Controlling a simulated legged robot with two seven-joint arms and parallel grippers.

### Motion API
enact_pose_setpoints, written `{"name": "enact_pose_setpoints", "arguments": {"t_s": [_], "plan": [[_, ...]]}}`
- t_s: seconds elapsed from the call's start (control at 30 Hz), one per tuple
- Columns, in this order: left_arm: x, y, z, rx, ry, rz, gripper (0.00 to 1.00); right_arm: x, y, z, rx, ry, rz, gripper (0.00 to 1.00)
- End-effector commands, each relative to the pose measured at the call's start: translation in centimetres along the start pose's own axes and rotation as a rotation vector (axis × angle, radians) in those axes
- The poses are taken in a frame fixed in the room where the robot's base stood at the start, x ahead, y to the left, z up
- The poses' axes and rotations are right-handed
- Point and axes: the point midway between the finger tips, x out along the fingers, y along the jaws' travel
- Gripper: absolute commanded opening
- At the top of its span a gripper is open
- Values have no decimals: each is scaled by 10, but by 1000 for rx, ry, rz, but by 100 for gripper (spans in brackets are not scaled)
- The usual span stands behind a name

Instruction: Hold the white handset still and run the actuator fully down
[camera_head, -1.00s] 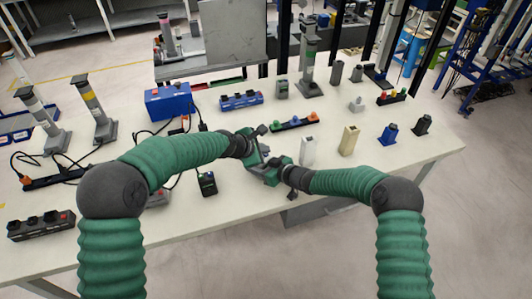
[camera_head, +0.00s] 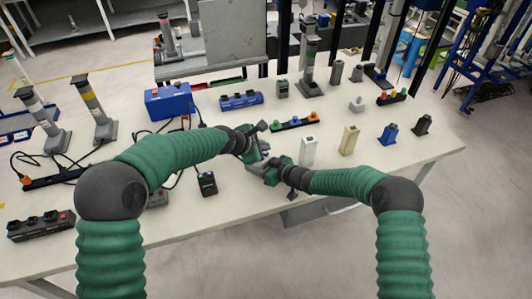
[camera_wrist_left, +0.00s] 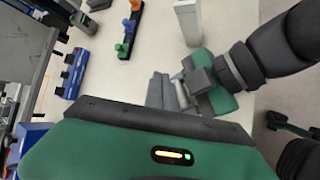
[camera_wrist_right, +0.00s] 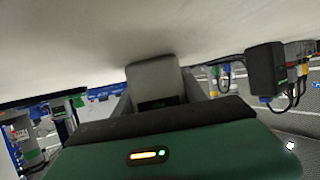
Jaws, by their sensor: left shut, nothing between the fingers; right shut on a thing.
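My right gripper (camera_head: 268,168) is shut on a pale grey-white block (camera_wrist_right: 155,80) above the table's front part; I take it to be the handset. In the right wrist view the block sits between the fingers, with a dark lower end. My left gripper (camera_head: 258,152) is shut and empty, close beside the right one. In the left wrist view its grey fingers (camera_wrist_left: 163,92) are near the right gripper (camera_wrist_left: 195,85); I cannot tell if they touch the block. Grey columns stand at the back (camera_head: 310,62) and left (camera_head: 95,105); I cannot tell which is the actuator.
A white upright block (camera_head: 308,152) and a cream one (camera_head: 349,140) stand just right of my grippers. A strip with coloured knobs (camera_head: 294,122) lies behind. A black handset-like device (camera_head: 207,184) and a blue box (camera_head: 168,102) with cables are at left.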

Motion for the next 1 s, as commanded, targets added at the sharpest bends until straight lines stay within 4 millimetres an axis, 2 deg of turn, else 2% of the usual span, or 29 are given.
{"name": "enact_pose_setpoints", "arguments": {"t_s": [0.37,0.8,1.0], "plan": [[-4,3,2,1,0,2,0,0,0,0,0,0,0,3],[-32,24,23,1,0,2,0,0,0,0,0,0,0,3],[-38,28,28,1,0,2,0,0,0,0,0,0,0,3]]}}
